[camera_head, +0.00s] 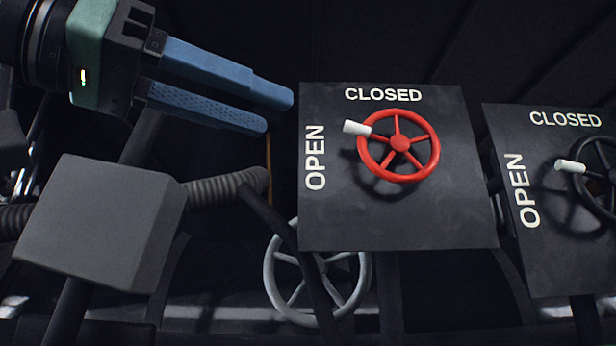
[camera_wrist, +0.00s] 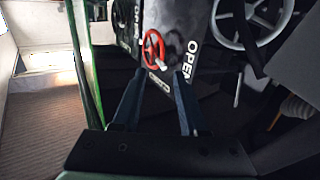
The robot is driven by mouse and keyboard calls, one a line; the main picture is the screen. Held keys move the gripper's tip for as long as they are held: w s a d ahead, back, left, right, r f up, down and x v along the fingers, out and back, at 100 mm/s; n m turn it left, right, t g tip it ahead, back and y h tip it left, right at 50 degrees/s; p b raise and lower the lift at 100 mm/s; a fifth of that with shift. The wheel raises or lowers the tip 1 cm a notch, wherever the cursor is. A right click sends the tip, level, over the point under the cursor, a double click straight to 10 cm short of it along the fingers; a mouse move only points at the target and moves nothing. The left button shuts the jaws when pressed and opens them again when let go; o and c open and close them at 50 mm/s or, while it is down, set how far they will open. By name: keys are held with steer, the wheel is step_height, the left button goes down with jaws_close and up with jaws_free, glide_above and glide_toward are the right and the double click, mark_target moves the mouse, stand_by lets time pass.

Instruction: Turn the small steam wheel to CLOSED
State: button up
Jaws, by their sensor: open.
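A red spoked wheel (camera_head: 400,144) with a white handle (camera_head: 356,128) is mounted on a dark panel (camera_head: 400,220). The panel reads CLOSED above the wheel and OPEN to its left. The white handle sits at the wheel's left, slightly up, on the OPEN side. My gripper (camera_head: 279,112) is open and empty to the left of the panel, its blue fingers pointing right towards the handle. They are apart from the handle. In the wrist view the red wheel (camera_wrist: 145,50) shows beyond and between the fingertips.
A second panel (camera_head: 560,255) with a black wheel (camera_head: 598,170) and white handle stands at the right. A grey spoked wheel (camera_head: 271,272) is below, partly behind the red wheel's panel. A dark box (camera_head: 95,225) with a ribbed hose (camera_head: 225,187) lies below my gripper.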

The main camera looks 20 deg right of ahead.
mark_target(362, 151)
steer(key=p+x, duration=0.3)
steer(key=x, duration=0.7)
steer(key=shift+w, duration=0.15)
steer(key=shift+d+p, duration=0.3)
steer(key=shift+d, duration=0.2)
steer(key=shift+w+d+f, duration=0.1)
steer(key=shift+w+f, duration=0.1)
steer(key=shift+w, duration=0.05)
steer(key=shift+s, duration=0.1)
jaws_close()
